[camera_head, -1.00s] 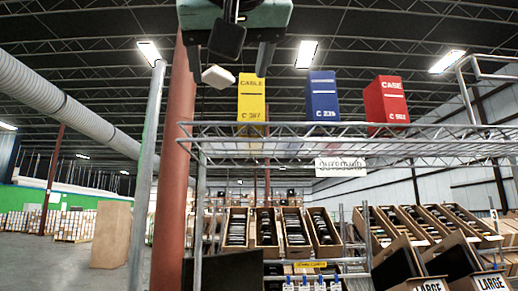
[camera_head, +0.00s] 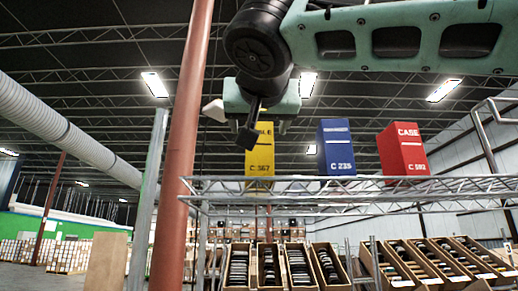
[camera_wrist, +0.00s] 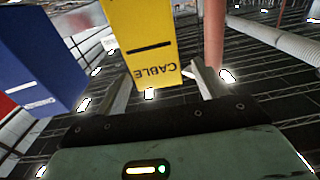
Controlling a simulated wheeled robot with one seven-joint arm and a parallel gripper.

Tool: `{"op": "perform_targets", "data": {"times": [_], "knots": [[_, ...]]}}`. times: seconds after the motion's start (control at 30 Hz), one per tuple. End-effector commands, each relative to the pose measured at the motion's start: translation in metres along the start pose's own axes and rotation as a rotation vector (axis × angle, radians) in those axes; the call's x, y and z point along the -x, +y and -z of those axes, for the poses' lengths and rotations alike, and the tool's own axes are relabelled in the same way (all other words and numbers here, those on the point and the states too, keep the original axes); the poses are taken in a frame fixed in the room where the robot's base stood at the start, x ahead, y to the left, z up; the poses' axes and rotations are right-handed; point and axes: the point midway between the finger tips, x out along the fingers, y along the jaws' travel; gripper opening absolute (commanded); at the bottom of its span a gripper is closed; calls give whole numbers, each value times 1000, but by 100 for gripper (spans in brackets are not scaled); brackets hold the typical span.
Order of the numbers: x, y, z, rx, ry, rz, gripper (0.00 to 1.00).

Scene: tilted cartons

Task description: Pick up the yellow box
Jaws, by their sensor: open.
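The yellow box (camera_head: 260,165), marked C 367, stands upright on top of a wire shelf (camera_head: 350,186). My gripper (camera_head: 262,127) is open in front of its upper part in the head view and hides some of its top. In the wrist view, the yellow box (camera_wrist: 146,45) appears upside down, with its CABLE end between the two spread fingers of my gripper (camera_wrist: 161,72). Clear gaps show on both sides, and I see no contact. How far the fingers reach over the box is unclear.
A blue box (camera_head: 336,148) and a red box (camera_head: 402,150) stand to the right on the same shelf, with gaps between them. A red-brown column (camera_head: 187,130) rises at the left. Tilted cartons (camera_head: 285,265) sit below the shelf.

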Motion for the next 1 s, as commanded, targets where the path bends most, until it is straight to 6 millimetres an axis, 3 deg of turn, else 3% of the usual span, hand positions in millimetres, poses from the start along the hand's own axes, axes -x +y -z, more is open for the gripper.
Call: {"op": "perform_targets", "data": {"times": [0.4,0.7,0.9,1.0], "knots": [[-48,1,1,1,-2,-1,71],[-53,1,-2,0,-1,-1,71],[-52,1,-2,0,-1,0,19],[-52,1,-1,0,0,0,19]]}}
